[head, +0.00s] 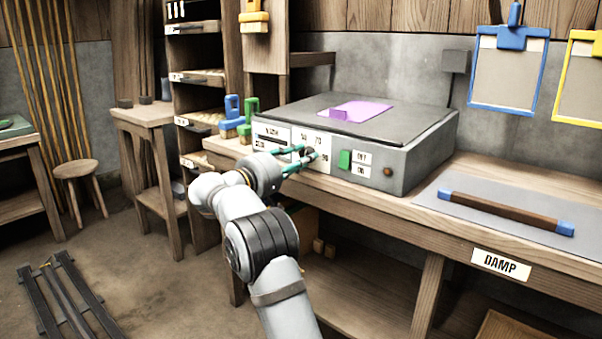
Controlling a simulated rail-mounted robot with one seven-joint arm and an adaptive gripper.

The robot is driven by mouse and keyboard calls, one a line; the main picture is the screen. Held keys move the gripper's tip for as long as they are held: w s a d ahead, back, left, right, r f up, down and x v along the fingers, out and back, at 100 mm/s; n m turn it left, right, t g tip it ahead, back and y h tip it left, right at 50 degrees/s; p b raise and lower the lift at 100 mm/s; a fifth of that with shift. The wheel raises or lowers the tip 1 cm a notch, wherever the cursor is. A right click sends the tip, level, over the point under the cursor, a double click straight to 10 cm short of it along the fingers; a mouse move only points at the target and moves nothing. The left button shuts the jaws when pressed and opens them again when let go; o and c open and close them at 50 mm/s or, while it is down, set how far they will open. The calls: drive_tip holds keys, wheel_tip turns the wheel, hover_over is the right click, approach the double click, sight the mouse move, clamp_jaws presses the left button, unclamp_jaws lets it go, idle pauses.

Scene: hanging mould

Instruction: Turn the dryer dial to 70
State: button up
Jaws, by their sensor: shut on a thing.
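The dryer (412,160) is a grey box with a dark flat top on the wooden bench. Its front carries a white dial plate (300,138) with small numbers, 70 legible near the top and 90 at the right. My gripper (306,154) reaches the plate from the left, its teal fingers shut around the small dark dial knob (310,154). The fingers and the view's small scale mostly hide the knob, so I cannot tell which number it points to. To the right are a green switch (345,159) and a small brown knob (388,171).
A purple sheet with a raised block (362,111) lies on the dryer top. Blue and green clamps (232,112) stand left of the dryer. A brown bar with blue ends (505,212) lies on a grey sheet at the right. The bench edge (440,222) runs below the dryer.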

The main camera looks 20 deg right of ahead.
drive_tip(key=shift+s+d+f+m+b, duration=0.1)
drive_tip(key=shift+f+m+b, duration=0.1)
drive_tip(key=shift+m+b, duration=0.45)
drive_tip(key=shift+s+d+f+m+b, duration=0.1)
drive_tip(key=shift+f+m+b, duration=0.1)
drive_tip(key=shift+m+b, duration=0.4)
drive_tip(key=shift+r, duration=0.1)
drive_tip(key=o, duration=0.9)
drive_tip(key=shift+o, duration=1.1)
drive_tip(key=shift+a+r, duration=0.1)
drive_tip(key=shift+w, duration=0.1)
drive_tip(key=v, duration=1.2)
